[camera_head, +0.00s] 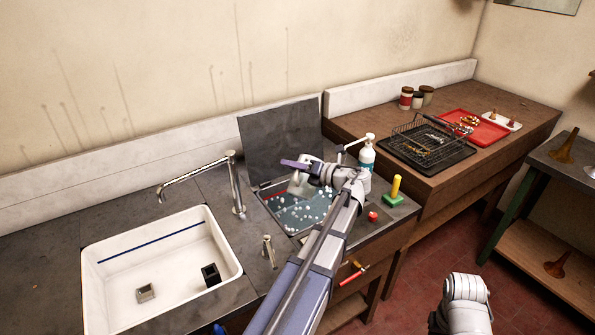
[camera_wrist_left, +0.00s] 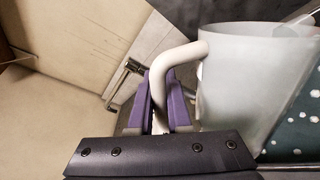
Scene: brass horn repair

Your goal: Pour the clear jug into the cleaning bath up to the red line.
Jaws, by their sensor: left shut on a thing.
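The cleaning bath (camera_head: 312,214) is a sunken basin in the dark counter, with blue-green liquid and white bubbles. A bit of red shows on its left inner wall. My left gripper (camera_head: 292,165) is above the bath. In the left wrist view its purple fingers (camera_wrist_left: 159,100) are shut on the handle of the pale, see-through jug (camera_wrist_left: 245,80). The jug hangs over the bubbly liquid. In the head view the jug (camera_head: 299,184) is partly hidden by my gripper; its tilt and fill level are unclear. My right gripper is out of view.
The bath's dark lid (camera_head: 280,140) stands open behind it. A tap (camera_head: 237,190) and white sink (camera_head: 160,262) are to the left. A pump bottle (camera_head: 366,155), a yellow-handled green block (camera_head: 394,196) and a red knob (camera_head: 373,216) are to the right. A wire basket (camera_head: 428,142) sits farther right.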

